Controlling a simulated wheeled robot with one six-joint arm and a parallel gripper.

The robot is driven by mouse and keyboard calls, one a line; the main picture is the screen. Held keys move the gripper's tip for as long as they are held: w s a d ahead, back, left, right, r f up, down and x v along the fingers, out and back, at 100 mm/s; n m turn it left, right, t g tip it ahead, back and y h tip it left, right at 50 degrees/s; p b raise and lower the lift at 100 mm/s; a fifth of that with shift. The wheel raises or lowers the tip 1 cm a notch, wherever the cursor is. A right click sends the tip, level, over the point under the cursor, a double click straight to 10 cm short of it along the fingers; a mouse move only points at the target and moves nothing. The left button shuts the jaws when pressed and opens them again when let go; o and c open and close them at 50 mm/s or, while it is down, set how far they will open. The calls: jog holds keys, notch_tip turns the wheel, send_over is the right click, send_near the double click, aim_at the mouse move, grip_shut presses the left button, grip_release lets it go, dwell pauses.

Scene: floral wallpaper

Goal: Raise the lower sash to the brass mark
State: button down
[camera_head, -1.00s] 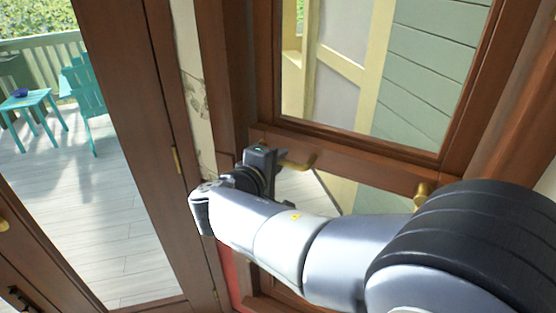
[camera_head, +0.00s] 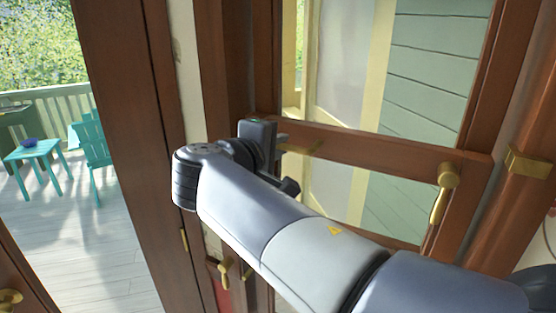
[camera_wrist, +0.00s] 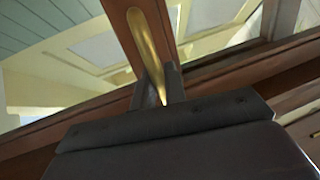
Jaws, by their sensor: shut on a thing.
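The lower sash's brown wooden rail (camera_head: 385,150) runs across the middle of the head view, with glass above it. A brass handle (camera_head: 447,178) hangs at its right end. My gripper (camera_head: 281,143) is at its left end, shut on the left brass handle (camera_head: 306,147). In the wrist view this handle (camera_wrist: 146,48) runs down between the fingers (camera_wrist: 158,86). The brass mark (camera_head: 527,163) is a band on the right post, at about the picture height of the rail's right end. The slanted view hides whether they are exactly level.
Below the rail a pale yellow and green view shows, partly hidden by my arm. Left of the window stands a brown post (camera_head: 125,140). Beyond it lie a deck with a teal table (camera_head: 40,152) and chair (camera_head: 95,140). A brass knob (camera_head: 10,298) is at the lower left.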

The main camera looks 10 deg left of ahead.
jog(key=shift+r+p, duration=0.45)
jog(key=shift+r, duration=0.9)
jog(key=c, duration=1.6)
grip_release()
jog(key=shift+f, duration=0.1)
jog(key=shift+o, duration=0.2)
jog(key=b+v, duration=0.2)
jog(key=v, duration=0.9)
jog(key=shift+b, duration=0.35)
jog(key=shift+w, duration=0.1)
